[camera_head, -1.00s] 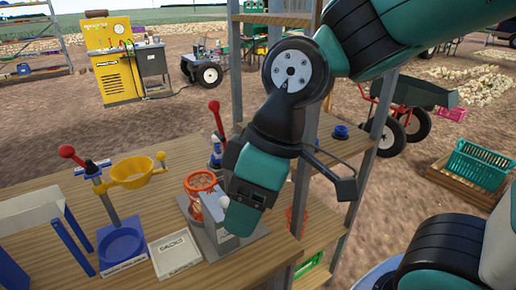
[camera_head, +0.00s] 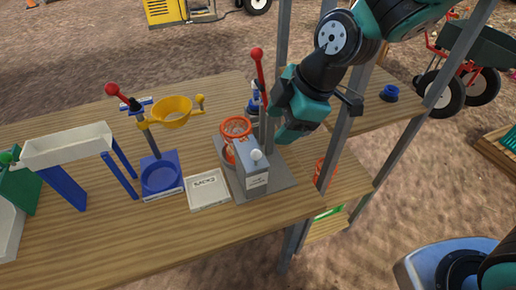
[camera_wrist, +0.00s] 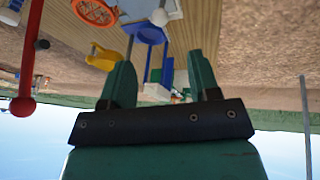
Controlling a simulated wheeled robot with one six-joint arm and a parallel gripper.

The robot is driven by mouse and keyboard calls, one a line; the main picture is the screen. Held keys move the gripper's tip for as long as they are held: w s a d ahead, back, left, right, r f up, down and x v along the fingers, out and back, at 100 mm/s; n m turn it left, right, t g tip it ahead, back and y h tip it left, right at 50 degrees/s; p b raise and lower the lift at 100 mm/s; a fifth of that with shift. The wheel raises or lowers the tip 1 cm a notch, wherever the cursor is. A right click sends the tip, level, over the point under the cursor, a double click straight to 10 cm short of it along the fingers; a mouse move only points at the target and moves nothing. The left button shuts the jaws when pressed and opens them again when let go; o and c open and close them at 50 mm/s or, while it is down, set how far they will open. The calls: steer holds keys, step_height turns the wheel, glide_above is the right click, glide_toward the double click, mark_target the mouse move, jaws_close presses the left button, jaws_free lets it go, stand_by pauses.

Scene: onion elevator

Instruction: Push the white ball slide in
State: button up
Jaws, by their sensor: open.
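The white ball (camera_head: 256,154) is a small round knob at the near upper edge of a grey box (camera_head: 252,178) on a grey base plate (camera_head: 282,188). An orange ring basket (camera_head: 236,126) stands directly behind the box. My gripper (camera_head: 286,138) is above and to the right of the white ball, apart from it. In the wrist view my gripper (camera_wrist: 161,72) has its two green fingers spread with nothing held between them. How far the slide sits in the box I cannot tell.
A red-knobbed lever (camera_head: 260,80) rises close behind the box, near my gripper. A white tray (camera_head: 208,190), a blue dish stand (camera_head: 162,178) and a yellow funnel (camera_head: 172,112) stand to the left. A metal shelf post (camera_head: 345,140) is close on the right. The table front is clear.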

mark_target(258, 152)
steer(key=p+x, duration=0.1)
steer(key=x, duration=1.1)
steer(key=c, duration=1)
steer(key=shift+w+a, duration=0.25)
steer(key=shift+w, duration=0.55)
steer(key=shift+w+a, duration=0.25)
steer(key=shift+w, duration=0.55)
steer(key=shift+w+a, duration=0.25)
steer(key=shift+w, duration=0.6)
steer(key=o, duration=1)
steer(key=shift+r+p, duration=1.95)
steer(key=shift+r, duration=1)
